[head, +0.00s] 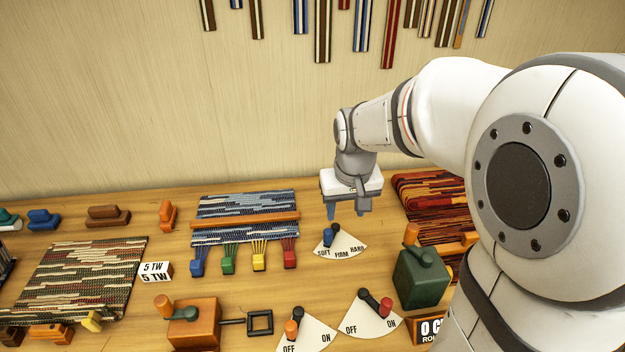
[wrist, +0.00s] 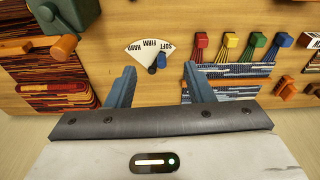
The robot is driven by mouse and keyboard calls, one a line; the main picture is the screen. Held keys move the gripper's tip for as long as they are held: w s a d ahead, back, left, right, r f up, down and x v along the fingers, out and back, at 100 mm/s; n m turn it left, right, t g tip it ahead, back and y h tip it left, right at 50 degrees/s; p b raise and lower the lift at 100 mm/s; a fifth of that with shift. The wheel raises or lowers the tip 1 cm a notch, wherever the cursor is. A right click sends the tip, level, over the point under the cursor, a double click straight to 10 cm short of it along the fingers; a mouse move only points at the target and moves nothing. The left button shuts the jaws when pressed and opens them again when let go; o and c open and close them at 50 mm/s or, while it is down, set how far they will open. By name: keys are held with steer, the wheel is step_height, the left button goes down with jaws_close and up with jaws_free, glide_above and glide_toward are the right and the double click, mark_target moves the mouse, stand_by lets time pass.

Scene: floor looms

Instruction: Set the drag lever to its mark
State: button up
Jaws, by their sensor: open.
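The drag lever is a small lever with a blue knob (head: 328,239) on a pale fan-shaped dial (head: 347,246) lettered SOFT, FIRM and HARD. In the wrist view the dial (wrist: 141,51) appears upside down, and the knob (wrist: 162,61) leans toward the SOFT side. No separate mark on the dial can be made out. My gripper (head: 346,212) is open and empty, above and slightly behind the dial in the head view. In the wrist view the lever lies between the two blue fingers of my gripper (wrist: 159,72), beyond their tips, apparently untouched.
A blue woven loom (head: 245,205) with several coloured tabs stands left of the dial. A red-orange weaving (head: 425,190) and a green crank box (head: 421,278) are to its right. Two OFF/ON dials (head: 372,318) and an orange box (head: 193,322) lie in front. Bare wood surrounds the dial.

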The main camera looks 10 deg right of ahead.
steer(key=w+f+g, duration=0.1)
steer(key=w+f, duration=0.7)
steer(key=w, duration=0.1)
steer(key=g, duration=0.1)
glide_above(328, 230)
steer(key=shift+n, duration=0.4)
step_height(328, 230, down, 12)
steer(key=shift+s+f, duration=0.1)
step_height(328, 230, down, 8)
steer(key=shift+r+p, duration=0.15)
steer(key=shift+p, duration=0.65)
